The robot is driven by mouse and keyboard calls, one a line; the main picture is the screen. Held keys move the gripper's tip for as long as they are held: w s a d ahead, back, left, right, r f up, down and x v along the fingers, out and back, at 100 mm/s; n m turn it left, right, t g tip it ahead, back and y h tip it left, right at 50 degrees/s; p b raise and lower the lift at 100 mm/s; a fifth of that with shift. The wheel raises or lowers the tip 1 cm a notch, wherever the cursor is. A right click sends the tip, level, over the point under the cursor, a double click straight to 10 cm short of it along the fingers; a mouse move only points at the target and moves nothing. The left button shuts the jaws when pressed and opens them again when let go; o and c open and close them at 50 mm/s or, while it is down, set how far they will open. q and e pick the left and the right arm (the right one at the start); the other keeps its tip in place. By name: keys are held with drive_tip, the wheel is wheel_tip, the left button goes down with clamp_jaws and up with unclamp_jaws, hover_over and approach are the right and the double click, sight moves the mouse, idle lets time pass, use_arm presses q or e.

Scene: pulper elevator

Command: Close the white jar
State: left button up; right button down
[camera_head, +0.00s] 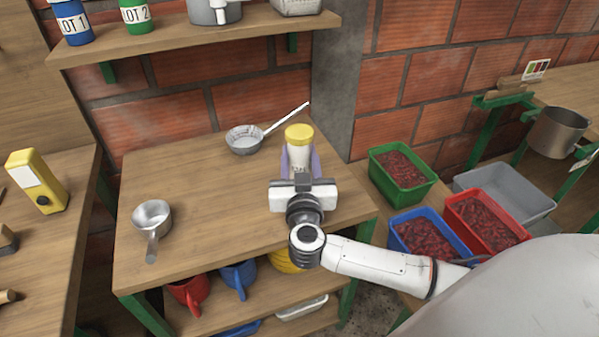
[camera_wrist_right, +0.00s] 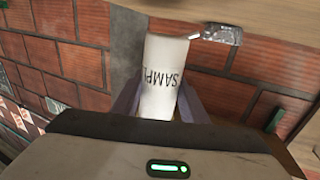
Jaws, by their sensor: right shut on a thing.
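The white jar (camera_head: 299,157) stands upright in the head view, with a yellow lid (camera_head: 299,133) at its top. I cannot tell whether the lid is fully seated. My right gripper (camera_head: 299,164) is shut on the white jar, one finger on each side of its body. In the right wrist view the jar (camera_wrist_right: 166,78) shows dark "SAMPL" lettering between the fingers of my right gripper (camera_wrist_right: 160,103); the yellow lid does not show there. My left gripper is not in view.
The wooden table (camera_head: 200,200) holds a strainer (camera_head: 245,139) behind the jar and a metal scoop (camera_head: 152,217) at left. Its middle is clear. A shelf (camera_head: 190,38) hangs above. Green (camera_head: 402,172), blue (camera_head: 428,235) and red (camera_head: 487,222) bins stand at right.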

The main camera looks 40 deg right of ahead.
sight(299, 169)
drive_tip(key=shift+f+b, duration=0.45)
drive_tip(key=shift+f, duration=1.35)
drive_tip(key=c, duration=1.1)
unclamp_jaws()
drive_tip(key=shift+f, duration=0.2)
drive_tip(key=shift+r, duration=0.1)
